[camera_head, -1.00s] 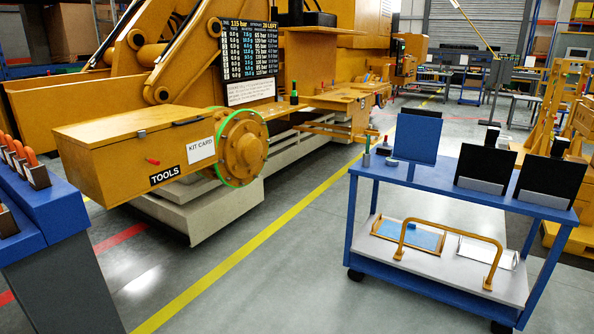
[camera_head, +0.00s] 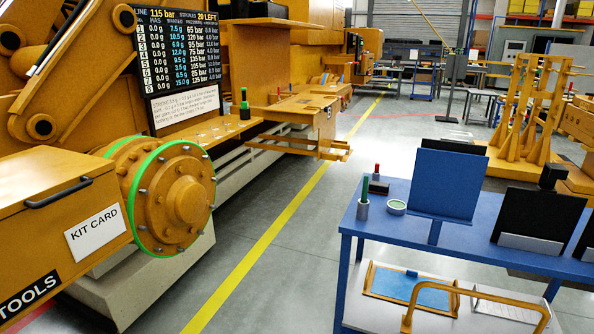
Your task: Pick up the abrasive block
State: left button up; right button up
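A small dark block (camera_head: 378,187) lies on the blue cart's top (camera_head: 400,230), near its back left corner. It may be the abrasive block, but it is too small to be sure. A grey holder (camera_head: 363,210) with a green stick stands in front of it, and a small round pale-green tin (camera_head: 397,207) sits to its right. Another black block (camera_head: 552,177) shows at the top of a dark upright panel (camera_head: 540,215) on the right of the cart. Neither of my grippers is in view.
A blue upright panel (camera_head: 447,182) stands on the cart. A lower shelf holds a framed blue sheet (camera_head: 408,287) beneath an orange bar (camera_head: 478,296). A large orange machine with a green-rimmed flange (camera_head: 178,200) fills the left. Grey floor with a yellow line (camera_head: 285,225) lies between.

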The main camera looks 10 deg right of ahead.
aim_at(374, 187)
jog(key=i+j+z, duration=0.1)
jog(key=i+z, duration=0.3)
jog(key=i+j+z, duration=0.2)
jog(key=i+z, duration=0.25)
jog(key=i+j+z, duration=0.6)
jog(key=j+z, duration=0.2)
